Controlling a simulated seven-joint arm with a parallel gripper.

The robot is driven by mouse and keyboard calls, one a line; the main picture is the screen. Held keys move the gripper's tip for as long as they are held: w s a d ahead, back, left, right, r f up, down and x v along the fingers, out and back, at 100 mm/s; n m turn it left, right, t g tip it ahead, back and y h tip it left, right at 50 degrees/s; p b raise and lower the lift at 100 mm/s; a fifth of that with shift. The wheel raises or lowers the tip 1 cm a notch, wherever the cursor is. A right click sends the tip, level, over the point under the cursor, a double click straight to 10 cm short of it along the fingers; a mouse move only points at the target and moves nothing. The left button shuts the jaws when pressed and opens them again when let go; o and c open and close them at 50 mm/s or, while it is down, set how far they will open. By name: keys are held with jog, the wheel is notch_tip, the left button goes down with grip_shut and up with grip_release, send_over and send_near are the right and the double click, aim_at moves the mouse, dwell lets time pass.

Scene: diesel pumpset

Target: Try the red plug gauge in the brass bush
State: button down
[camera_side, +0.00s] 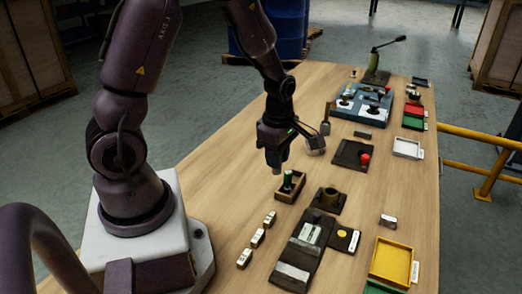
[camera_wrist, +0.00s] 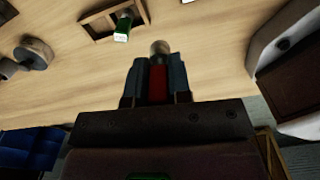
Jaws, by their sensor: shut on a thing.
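My gripper (camera_side: 273,158) is shut on the red plug gauge and holds it above the table. In the wrist view the red handle of the gauge (camera_wrist: 158,84) lies between the two fingers (camera_wrist: 157,75), and its rounded grey metal end (camera_wrist: 160,48) sticks out past them. In the side view only a pale end below the fingers shows. A brownish ring-like bush (camera_side: 331,194), likely the brass bush, stands on a dark plate to the right of my gripper, apart from the gauge.
A wooden box (camera_side: 278,195) holding a green-handled piece (camera_side: 289,180) is just below my gripper. Several small white-labelled blocks (camera_side: 257,238) lie nearby. A red knob (camera_side: 365,159) sits on a dark mat, and a yellow tray (camera_side: 392,260) stands at the near right.

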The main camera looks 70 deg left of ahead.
jog(key=w+d+m, duration=0.3)
jog(key=w+m, duration=0.1)
jog(key=w, duration=1)
jog(key=shift+f+m, duration=0.3)
jog(key=shift+f, duration=3.1)
jog(key=shift+f, duration=1.4)
jog(key=shift+r, duration=0.15)
dwell(0.4)
jog(key=shift+r, duration=1.75)
